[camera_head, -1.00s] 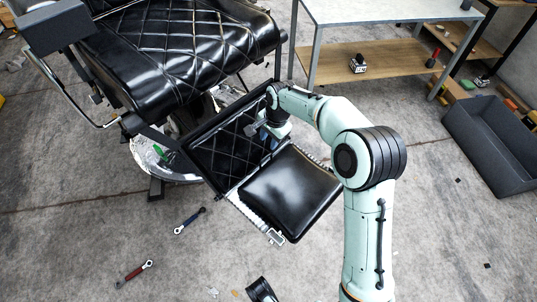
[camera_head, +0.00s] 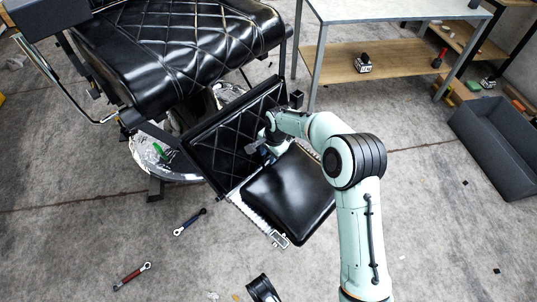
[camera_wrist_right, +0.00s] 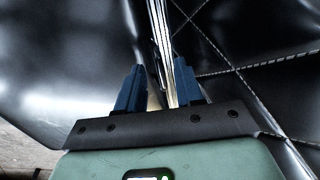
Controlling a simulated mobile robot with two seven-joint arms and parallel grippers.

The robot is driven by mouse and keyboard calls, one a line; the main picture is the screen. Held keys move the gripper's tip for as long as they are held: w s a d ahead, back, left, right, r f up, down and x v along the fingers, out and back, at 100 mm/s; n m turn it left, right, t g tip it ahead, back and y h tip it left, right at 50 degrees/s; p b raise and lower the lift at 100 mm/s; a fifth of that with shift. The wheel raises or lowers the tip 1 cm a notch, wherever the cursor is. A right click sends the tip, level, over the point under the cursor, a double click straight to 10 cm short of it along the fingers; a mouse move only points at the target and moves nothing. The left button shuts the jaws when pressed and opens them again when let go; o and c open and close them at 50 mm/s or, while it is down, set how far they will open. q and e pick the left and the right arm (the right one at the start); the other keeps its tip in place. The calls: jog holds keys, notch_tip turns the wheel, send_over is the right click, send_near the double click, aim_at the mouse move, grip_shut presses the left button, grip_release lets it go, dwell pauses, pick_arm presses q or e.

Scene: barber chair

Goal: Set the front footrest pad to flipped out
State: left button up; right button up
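The front footrest pad (camera_head: 290,196) is smooth and black. In the head view it extends away from the quilted black leg panel (camera_head: 221,146), toward the lower right, with a metal strip (camera_head: 257,216) along its lower left edge. My right gripper (camera_head: 260,148) is over the area where the pad meets the panel; my wrist partly hides that area. In the right wrist view, the two blue fingers of my right gripper (camera_wrist_right: 158,92) stand apart, with a shiny metal edge (camera_wrist_right: 160,38) running between or just behind them. I cannot tell contact.
The barber chair's seat (camera_head: 185,50) and round chrome base (camera_head: 150,158) are at upper left. A table (camera_head: 395,10) stands behind, and a dark bin (camera_head: 500,145) is at right. A blue-handled tool (camera_head: 190,222) and a red-handled tool (camera_head: 132,276) lie on the floor.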

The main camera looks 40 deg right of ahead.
grip_shut()
dwell(1.4)
